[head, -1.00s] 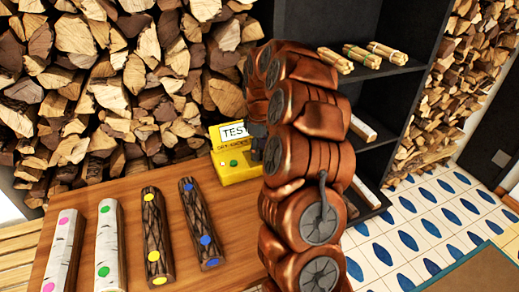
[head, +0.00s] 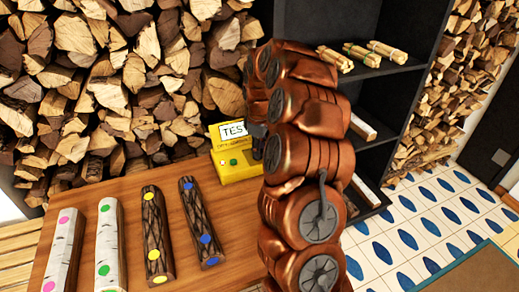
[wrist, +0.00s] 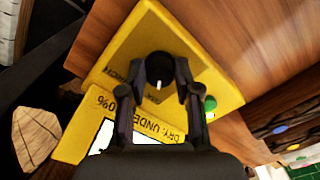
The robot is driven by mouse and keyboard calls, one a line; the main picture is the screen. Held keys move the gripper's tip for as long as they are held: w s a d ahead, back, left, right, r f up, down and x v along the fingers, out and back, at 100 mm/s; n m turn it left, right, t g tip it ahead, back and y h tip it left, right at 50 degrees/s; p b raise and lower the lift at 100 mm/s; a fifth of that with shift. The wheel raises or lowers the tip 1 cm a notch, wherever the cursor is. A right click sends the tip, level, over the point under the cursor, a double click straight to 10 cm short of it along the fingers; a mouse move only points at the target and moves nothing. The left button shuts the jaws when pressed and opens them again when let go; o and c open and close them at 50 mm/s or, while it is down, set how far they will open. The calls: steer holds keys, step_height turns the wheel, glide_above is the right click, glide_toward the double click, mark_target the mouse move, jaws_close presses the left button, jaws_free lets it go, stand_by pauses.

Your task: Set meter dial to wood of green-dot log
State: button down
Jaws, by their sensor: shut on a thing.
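The yellow meter (head: 237,172) stands at the table's back edge with a screen reading "TES", its right side hidden by my arm. In the wrist view, the meter (wrist: 118,58) has a black dial (wrist: 160,66) with a white pointer mark facing the bottom of the picture. My gripper (wrist: 161,75) is shut on the dial, a finger on each side. Lettering like "BIRCH" shows left of the fingers; other labels are partly hidden. The green-dot log (head: 109,245) has pale, birch-like bark with dark marks and lies on the table.
On the wooden table (head: 220,268) also lie a pale pink-dot log (head: 62,250), a dark yellow-dot log (head: 156,235) and a dark blue-dot log (head: 200,222). Stacked firewood (head: 120,80) rises behind. A dark shelf (head: 385,78) with stick bundles stands right of my arm.

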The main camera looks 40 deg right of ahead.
steer(key=m+b, duration=0.2)
steer(key=shift+f+m, duration=0.2)
steer(key=shift+m, duration=0.2)
steer(key=m+b, duration=0.2)
steer(key=m, duration=0.1)
steer(key=shift+m, duration=0.3)
steer(key=m+b, duration=0.2)
steer(key=m, duration=0.1)
steer(key=shift+m, duration=0.3)
steer(key=shift+r+m+b, duration=0.1)
steer(key=shift+m+b, duration=0.65)
steer(key=shift+m, duration=1.15)
steer(key=c, duration=0.8)
jaws_free()
steer(key=shift+r, duration=0.1)
